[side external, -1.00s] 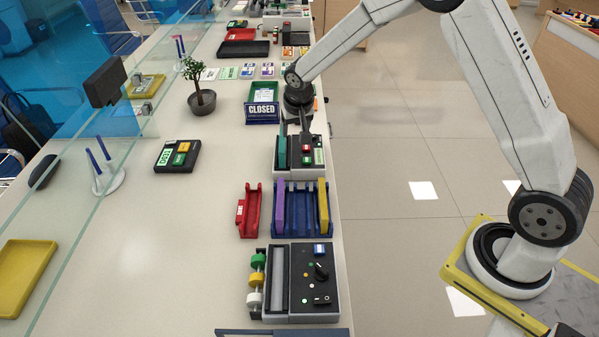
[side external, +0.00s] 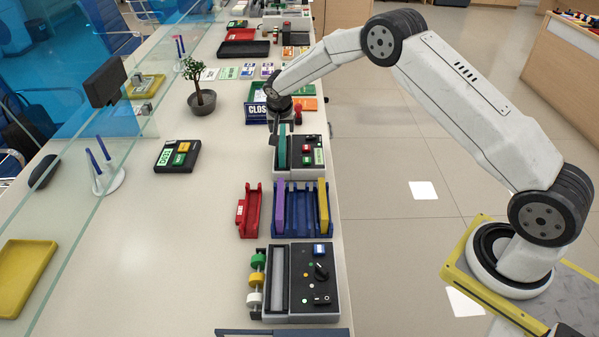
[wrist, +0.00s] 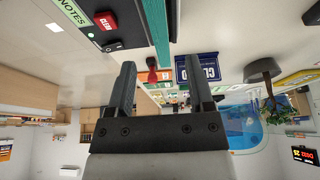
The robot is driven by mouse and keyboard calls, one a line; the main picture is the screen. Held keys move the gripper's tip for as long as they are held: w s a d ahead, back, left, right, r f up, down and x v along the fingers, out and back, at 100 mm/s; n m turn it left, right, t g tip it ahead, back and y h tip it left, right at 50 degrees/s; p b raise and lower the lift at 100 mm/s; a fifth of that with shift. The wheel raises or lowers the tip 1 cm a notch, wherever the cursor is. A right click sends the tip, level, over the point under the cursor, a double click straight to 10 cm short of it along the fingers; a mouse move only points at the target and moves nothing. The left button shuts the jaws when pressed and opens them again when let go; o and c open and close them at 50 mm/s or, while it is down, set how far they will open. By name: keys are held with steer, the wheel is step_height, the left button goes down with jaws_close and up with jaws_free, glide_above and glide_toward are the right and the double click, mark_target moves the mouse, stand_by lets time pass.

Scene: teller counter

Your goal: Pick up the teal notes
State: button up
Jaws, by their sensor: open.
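The teal notes (side external: 282,152) stand upright on edge in the slot of a black-and-grey note machine (side external: 313,157). In the wrist view the teal notes (wrist: 157,32) show as a narrow strip above the space between my fingers, beside the machine (wrist: 110,45) with its green "NOTES" label and red button. My gripper (side external: 273,138) is at the far end of the machine, just beyond and left of the notes. In the wrist view my gripper (wrist: 160,66) has its two fingers wide apart with nothing between them. The notes' lower part is hidden in the slot.
A blue CLOSED sign (side external: 257,113) and a red-handled stamp (side external: 298,113) stand close to my gripper. The counter left of these is mostly clear.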

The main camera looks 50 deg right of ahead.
mark_target(282, 138)
steer(key=shift+x, duration=1.05)
steer(key=shift+f, duration=0.1)
steer(key=shift+x, duration=2.5)
steer(key=shift+w, duration=0.1)
jaws_close()
